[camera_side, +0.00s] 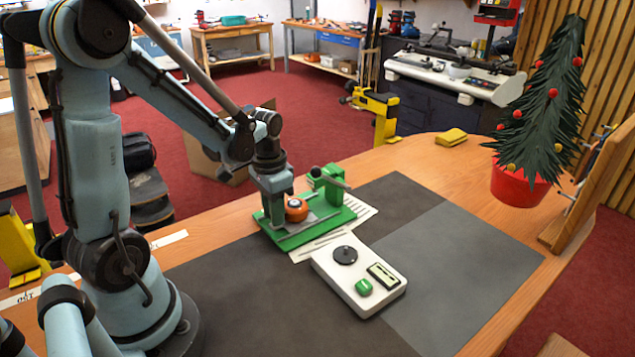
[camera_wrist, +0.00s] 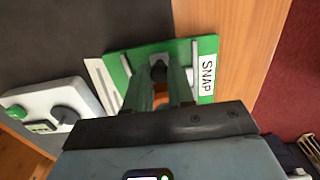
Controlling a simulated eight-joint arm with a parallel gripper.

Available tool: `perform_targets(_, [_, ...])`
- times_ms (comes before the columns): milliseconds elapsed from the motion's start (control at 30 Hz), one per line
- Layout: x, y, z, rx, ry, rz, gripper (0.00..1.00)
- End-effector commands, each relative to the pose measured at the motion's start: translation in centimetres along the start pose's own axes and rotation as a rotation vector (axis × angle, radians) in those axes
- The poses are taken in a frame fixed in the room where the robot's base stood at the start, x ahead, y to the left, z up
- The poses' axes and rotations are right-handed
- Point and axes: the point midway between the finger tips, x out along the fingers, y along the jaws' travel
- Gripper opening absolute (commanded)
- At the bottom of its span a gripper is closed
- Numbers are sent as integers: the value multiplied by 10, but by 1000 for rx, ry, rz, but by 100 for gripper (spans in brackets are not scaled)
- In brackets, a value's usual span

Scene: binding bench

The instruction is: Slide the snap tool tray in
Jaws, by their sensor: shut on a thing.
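A green plate (camera_side: 293,232) lies on the bench with light rails across it. In the wrist view the green plate (camera_wrist: 118,68) carries a white SNAP label (camera_wrist: 208,75) at its right edge. A green upright block with a dark bar (camera_side: 331,184) stands at its back. My gripper (camera_side: 280,207) points down over the plate, and in the wrist view my gripper (camera_wrist: 161,98) is shut on an orange round piece (camera_wrist: 160,88). The orange piece (camera_side: 297,211) sits low over the plate, between the rails. My fingers hide part of it. I cannot tell whether it touches the plate.
A white box (camera_side: 333,284) with a black knob and a green button stands in front of the plate, close to it. The dark mat (camera_side: 460,262) is clear to the right. A small tree in a red pot (camera_side: 517,188) and a yellow block (camera_side: 451,137) are farther off.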

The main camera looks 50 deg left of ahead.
Motion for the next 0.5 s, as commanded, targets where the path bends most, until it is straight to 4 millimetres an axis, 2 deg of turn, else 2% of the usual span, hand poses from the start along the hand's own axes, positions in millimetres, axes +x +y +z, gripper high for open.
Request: perform_targets(500, [0,0,-24,0,1,-1,8])
